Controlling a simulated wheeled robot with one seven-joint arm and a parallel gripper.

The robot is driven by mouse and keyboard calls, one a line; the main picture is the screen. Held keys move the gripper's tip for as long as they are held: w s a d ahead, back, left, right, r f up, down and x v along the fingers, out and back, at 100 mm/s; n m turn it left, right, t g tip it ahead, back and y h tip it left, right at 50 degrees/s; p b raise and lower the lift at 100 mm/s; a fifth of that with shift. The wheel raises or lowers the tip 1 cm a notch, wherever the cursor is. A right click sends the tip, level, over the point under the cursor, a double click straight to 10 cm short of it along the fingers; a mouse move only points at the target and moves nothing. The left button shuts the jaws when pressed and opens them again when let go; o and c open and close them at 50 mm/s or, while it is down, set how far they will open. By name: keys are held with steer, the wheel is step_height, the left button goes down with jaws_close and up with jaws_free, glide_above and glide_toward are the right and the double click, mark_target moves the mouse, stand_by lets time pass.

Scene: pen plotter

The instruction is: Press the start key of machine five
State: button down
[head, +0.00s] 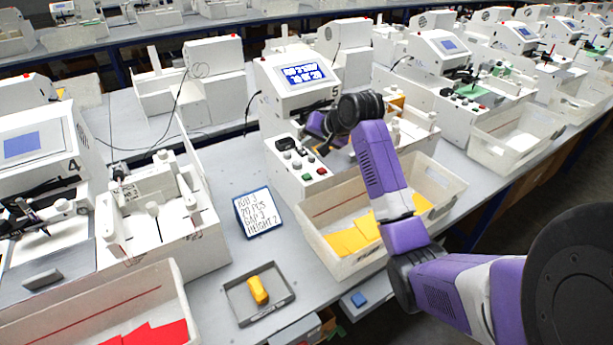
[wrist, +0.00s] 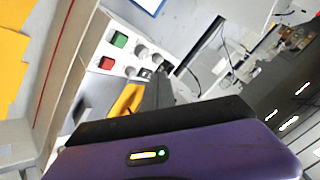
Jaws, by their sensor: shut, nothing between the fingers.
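Machine five (head: 290,95) is the white plotter in the middle of the head view, with a "5" beside its lit blue screen (head: 302,75). Its sloped front panel (head: 297,162) carries a black rocker, several round knobs, a green key (head: 307,177) and a red key (head: 321,171). The wrist view also shows the green key (wrist: 120,40) and the red key (wrist: 106,63). My gripper (head: 323,148) is shut and empty, pointing down over the machine just behind the panel. In the wrist view its dark fingers (wrist: 154,88) show beside the panel, apart from both keys. Which key is start cannot be read.
A bin (head: 400,215) with yellow sheets stands before the machine. A handwritten card (head: 258,211) stands to its left. Machine four (head: 40,150) stands to the left; more machines line the bench rightward.

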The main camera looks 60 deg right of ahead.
steer(key=b, duration=0.7)
glide_above(309, 177)
steer(key=shift+w+f, duration=0.1)
steer(key=shift+f, duration=4.3)
steer(key=shift+f, duration=0.15)
steer(key=shift+f, duration=0.25)
steer(key=shift+f, duration=0.5)
steer(key=shift+r, duration=0.15)
steer(key=shift+r+p, duration=0.75)
steer(key=shift+p, duration=0.05)
step_height(309, 177, up, 5)
steer(key=p, duration=0.5)
